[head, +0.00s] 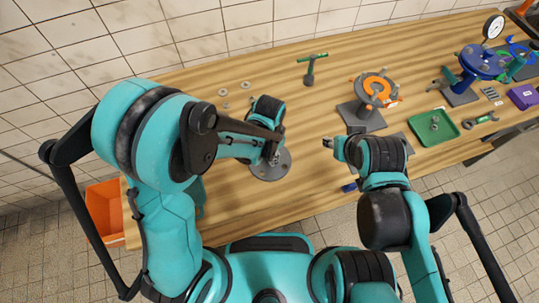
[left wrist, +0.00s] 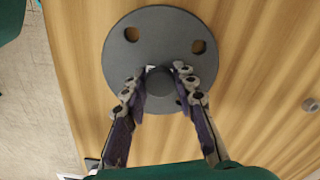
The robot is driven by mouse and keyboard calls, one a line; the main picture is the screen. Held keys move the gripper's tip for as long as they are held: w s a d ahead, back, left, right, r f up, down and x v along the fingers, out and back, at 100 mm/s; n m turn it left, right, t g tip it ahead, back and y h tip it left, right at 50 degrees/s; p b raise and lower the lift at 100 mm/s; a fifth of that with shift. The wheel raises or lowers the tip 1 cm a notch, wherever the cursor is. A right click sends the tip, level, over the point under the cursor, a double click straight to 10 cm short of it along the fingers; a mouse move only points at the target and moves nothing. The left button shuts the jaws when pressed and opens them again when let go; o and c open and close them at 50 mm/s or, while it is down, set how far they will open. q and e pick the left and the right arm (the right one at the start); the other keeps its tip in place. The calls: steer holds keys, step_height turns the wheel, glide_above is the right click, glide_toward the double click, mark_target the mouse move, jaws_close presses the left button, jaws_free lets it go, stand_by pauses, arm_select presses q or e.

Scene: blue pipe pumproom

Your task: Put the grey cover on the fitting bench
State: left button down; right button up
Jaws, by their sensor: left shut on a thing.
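The grey cover (head: 270,170) is a round dark disc with holes and a raised middle knob. It shows large in the left wrist view (left wrist: 160,35). My left gripper (head: 273,155) is shut on its knob, one finger on each side in the left wrist view (left wrist: 161,84). The cover is level over the near left part of the wooden bench (head: 320,115); I cannot tell whether it touches the top. My right gripper (head: 328,143) is over the bench to the right of the cover, its fingers too small to read.
An orange ring on a grey stand (head: 373,95) and a green T-handled tool (head: 312,68) stand farther back. A green tray (head: 450,134) and a blue flange stand (head: 481,62) are at right. Washers (head: 225,105) lie at left. An orange bin (head: 105,212) is on the floor.

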arm_select(q)
steer(key=c, duration=1.2)
jaws_free()
steer(key=shift+f, duration=0.1)
step_height(320, 180, up, 12)
steer(key=p, duration=0.4)
steer(key=s+a+r+n+t, duration=0.2)
steer(key=a+r+n, duration=0.3)
steer(key=a, duration=0.4)
steer(key=s+a+r+n+t, duration=0.3)
steer(key=a+r+n+t, duration=0.2)
steer(key=a, duration=0.3)
steer(key=shift+a+r, duration=0.2)
steer(key=shift+a, duration=0.2)
